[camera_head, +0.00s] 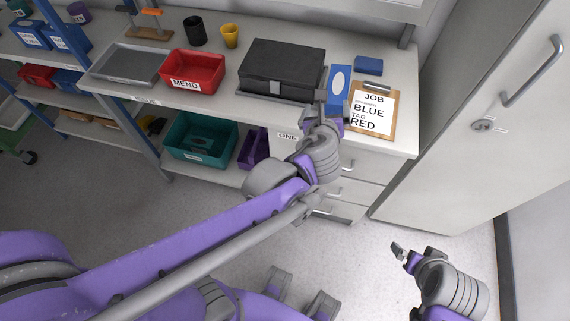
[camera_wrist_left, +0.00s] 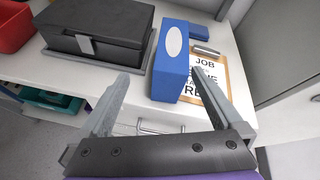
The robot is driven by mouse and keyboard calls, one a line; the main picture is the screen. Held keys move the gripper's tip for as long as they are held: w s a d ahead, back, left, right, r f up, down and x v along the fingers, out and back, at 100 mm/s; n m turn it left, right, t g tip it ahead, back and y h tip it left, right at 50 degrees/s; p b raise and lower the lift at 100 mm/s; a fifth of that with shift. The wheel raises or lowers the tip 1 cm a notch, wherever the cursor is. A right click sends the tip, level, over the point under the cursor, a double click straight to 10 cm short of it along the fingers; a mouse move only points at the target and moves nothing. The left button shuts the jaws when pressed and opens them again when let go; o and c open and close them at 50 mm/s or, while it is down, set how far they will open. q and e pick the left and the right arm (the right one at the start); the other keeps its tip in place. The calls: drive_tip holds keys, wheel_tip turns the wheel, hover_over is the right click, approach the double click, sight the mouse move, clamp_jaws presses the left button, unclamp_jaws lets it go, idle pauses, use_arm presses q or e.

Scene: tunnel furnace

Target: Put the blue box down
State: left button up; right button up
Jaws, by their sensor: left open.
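A blue box (camera_head: 339,85) with a white oval stands on the worktop, between a black case and a clipboard. It shows large in the left wrist view (camera_wrist_left: 172,75). My left gripper (camera_head: 323,112) is at the near end of the blue box, over the worktop's front edge. In the left wrist view its fingers (camera_wrist_left: 163,85) are spread wide, with the box ahead between their tips; contact is not clear. My right gripper (camera_head: 404,254) is low over the floor in front of the tall cabinet, away from the worktop; its jaw gap is unclear.
The black case (camera_head: 280,68) sits left of the box. The clipboard (camera_head: 372,110) lies right of it, with a smaller blue object (camera_head: 368,65) behind. A red MEND bin (camera_head: 192,72), grey tray (camera_head: 128,65) and two cups stand farther left. The tall cabinet (camera_head: 480,120) bounds the right.

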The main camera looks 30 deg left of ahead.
use_arm(q)
drive_tip(key=s+a+f+n+g+h, duration=0.1)
drive_tip(key=s+f+n+g, duration=0.2)
drive_tip(key=s+n, duration=0.7)
drive_tip(key=s+a+f+n+g+h, duration=0.2)
drive_tip(key=s+f+n+g, duration=0.2)
drive_tip(key=n, duration=1.5)
drive_tip(key=s+f, duration=0.3)
drive_tip(key=s, duration=0.3)
drive_tip(key=shift+s+a, duration=0.1)
drive_tip(key=shift+w+r+p, duration=0.2)
drive_tip(key=shift+r+p, duration=0.25)
drive_tip(key=shift+r, duration=0.05)
drive_tip(key=shift+w+r+p, duration=0.15)
drive_tip(key=shift+r+p, duration=0.25)
drive_tip(key=shift+r, duration=0.1)
drive_tip(key=shift+s, duration=0.1)
